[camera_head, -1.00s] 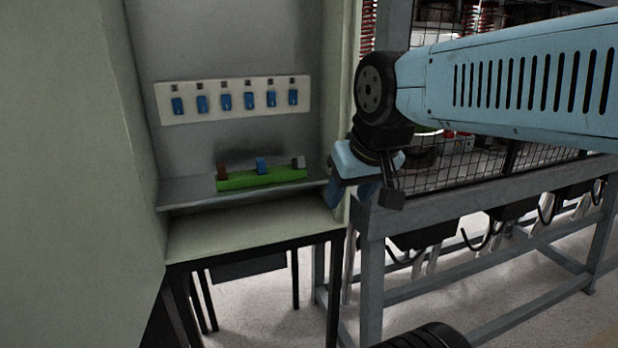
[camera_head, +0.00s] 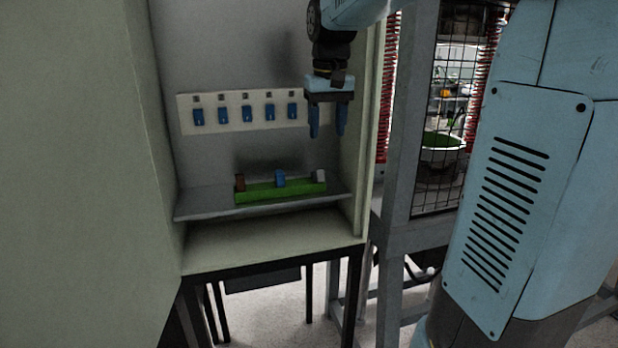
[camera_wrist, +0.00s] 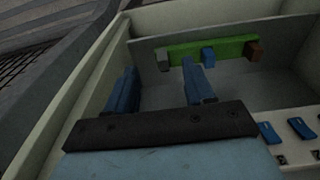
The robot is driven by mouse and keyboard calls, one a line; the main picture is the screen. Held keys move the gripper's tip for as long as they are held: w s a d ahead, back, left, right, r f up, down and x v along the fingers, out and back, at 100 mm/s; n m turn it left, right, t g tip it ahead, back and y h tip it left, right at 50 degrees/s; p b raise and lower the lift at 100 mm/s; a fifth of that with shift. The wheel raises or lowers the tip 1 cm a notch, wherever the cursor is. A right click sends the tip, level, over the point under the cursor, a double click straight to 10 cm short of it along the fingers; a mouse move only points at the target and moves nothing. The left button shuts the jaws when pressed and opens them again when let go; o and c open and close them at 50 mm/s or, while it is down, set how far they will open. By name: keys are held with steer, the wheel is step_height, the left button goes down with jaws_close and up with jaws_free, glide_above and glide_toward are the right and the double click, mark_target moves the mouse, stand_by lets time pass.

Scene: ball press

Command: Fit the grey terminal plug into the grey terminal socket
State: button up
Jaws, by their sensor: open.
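The grey terminal plug (camera_head: 320,175) stands at the right end of a green holder (camera_head: 262,194) on the cabinet shelf. In the wrist view the grey plug (camera_wrist: 163,60) is at the left end of the holder. My gripper (camera_head: 328,132) is open and empty, fingers pointing down, above and apart from the plug. In the wrist view the plug shows beyond the gap between the two blue fingers. A pale socket strip (camera_head: 236,126) on the back wall carries several blue tabs with small dark squares above. I cannot tell which is the grey socket; my gripper hides the strip's right end.
A blue plug (camera_head: 280,179) and a brown plug (camera_head: 240,182) share the holder. The cabinet's right wall (camera_head: 363,150) stands close to my gripper. A mesh cage (camera_head: 440,120) is further right. The shelf (camera_head: 200,208) is bare around the holder.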

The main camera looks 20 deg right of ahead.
steer(key=g, duration=0.1)
glide_toward(319, 171)
steer(key=f, duration=0.7)
steer(key=w+f, duration=0.1)
steer(key=f, duration=0.2)
steer(key=shift+w+d+f, duration=0.15)
steer(key=shift+d+f, duration=0.15)
steer(key=shift+f, duration=0.05)
steer(key=shift+c, duration=0.5)
jaws_close()
